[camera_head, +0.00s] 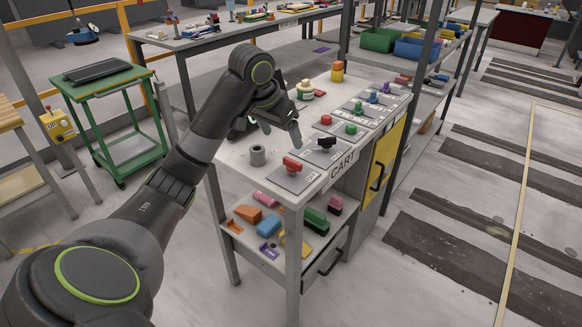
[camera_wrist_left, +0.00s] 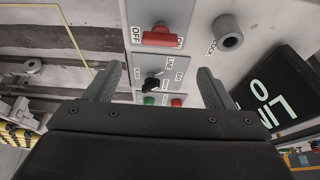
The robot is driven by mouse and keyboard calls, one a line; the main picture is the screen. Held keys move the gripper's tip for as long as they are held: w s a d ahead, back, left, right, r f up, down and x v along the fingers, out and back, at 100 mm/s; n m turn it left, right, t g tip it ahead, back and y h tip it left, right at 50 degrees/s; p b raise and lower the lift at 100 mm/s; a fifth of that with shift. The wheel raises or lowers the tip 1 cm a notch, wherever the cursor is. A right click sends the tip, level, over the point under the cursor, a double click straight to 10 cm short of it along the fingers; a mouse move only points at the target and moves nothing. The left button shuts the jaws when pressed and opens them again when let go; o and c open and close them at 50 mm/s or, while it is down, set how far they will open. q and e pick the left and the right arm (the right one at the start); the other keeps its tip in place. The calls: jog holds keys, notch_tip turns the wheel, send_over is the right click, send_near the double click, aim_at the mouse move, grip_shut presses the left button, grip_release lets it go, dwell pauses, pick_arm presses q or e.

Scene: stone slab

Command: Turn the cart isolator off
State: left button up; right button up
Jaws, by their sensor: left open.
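The cart isolator is a red rotary handle (camera_head: 292,163) on a grey plate at the near end of the bench top, beside the CART label (camera_head: 343,165). In the left wrist view the red handle (camera_wrist_left: 160,37) lies crosswise between the OFF label (camera_wrist_left: 135,35) on the left and the ON label on the right. My left gripper (camera_head: 294,138) is open and empty above the bench. In the wrist view its fingers (camera_wrist_left: 158,80) are spread either side of a black LINE switch (camera_wrist_left: 153,82); the red handle is beyond the fingertips, untouched. The right gripper is not in view.
A grey cylinder (camera_head: 257,155) stands left of the red handle. Green and red buttons (camera_head: 350,129) continue along the panel. A dark sign (camera_wrist_left: 277,95) is right of my fingers in the wrist view. Shelves below hold coloured blocks (camera_head: 268,227). A green trolley (camera_head: 105,85) stands left.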

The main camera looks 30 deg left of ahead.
aim_at(292, 161)
pick_arm(q)
jog(key=b+x, duration=0.1)
jog(key=x, duration=0.9)
jog(key=shift+w+f, duration=0.1)
jog(key=shift+f, duration=0.2)
jog(key=c, duration=1)
